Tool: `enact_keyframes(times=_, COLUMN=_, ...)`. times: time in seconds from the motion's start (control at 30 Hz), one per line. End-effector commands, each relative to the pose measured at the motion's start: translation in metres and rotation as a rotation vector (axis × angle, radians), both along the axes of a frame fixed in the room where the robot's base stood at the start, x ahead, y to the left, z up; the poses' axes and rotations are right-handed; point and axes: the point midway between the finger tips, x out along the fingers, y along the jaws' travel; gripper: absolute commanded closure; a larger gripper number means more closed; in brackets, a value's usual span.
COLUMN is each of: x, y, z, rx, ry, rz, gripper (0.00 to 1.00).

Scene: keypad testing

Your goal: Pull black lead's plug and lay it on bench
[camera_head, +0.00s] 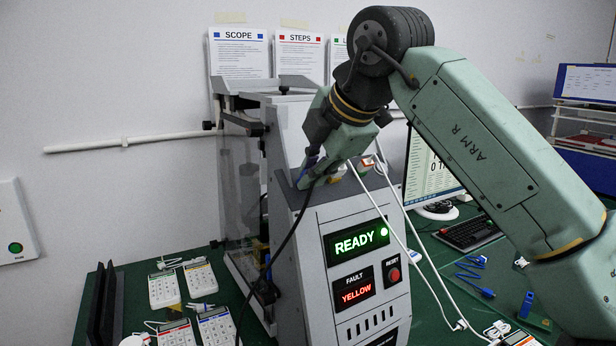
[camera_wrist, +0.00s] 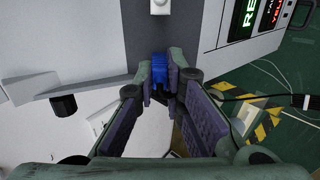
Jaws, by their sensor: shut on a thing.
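My gripper (camera_head: 308,172) points down at the sloped top of the grey test machine (camera_head: 318,245). It is shut on a blue plug, which shows between its fingertips in the wrist view (camera_wrist: 160,72). The black lead (camera_head: 291,236) hangs from the gripper down the machine's front left side; a stretch of it shows right of the fingers in the wrist view (camera_wrist: 240,97). The plug's far end is hidden, so I cannot tell whether it sits in a socket. The green bench (camera_head: 440,285) lies below. The machine's display reads READY in green and the fault display reads YELLOW in red.
White leads (camera_head: 405,245) run from the machine's top down to the right. Several keypads (camera_head: 163,289) lie on the left of the bench. A blue cable (camera_head: 475,275), a keyboard (camera_head: 470,232) and a monitor (camera_head: 428,172) are at the right. Some bare bench lies right of the machine.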

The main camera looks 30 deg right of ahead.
Motion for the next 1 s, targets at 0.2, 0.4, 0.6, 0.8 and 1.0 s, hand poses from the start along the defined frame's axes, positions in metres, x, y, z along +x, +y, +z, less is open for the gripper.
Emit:
enact_keyframes(times=0.2, x=-0.006, y=-0.001, z=0.008, rx=-0.001, ry=0.000, rz=-0.002, gripper=1.00)
enact_keyframes(times=0.4, x=-0.011, y=0.000, z=0.014, rx=-0.001, ry=0.000, rz=-0.001, gripper=1.00)
enact_keyframes(times=0.6, x=-0.016, y=0.000, z=0.020, rx=0.000, ry=0.000, rz=0.000, gripper=1.00)
enact_keyframes(times=0.8, x=-0.021, y=0.000, z=0.026, rx=0.000, ry=0.000, rz=-0.001, gripper=1.00)
enact_keyframes(times=1.0, x=-0.026, y=0.000, z=0.033, rx=-0.001, ry=0.000, rz=-0.001, gripper=1.00)
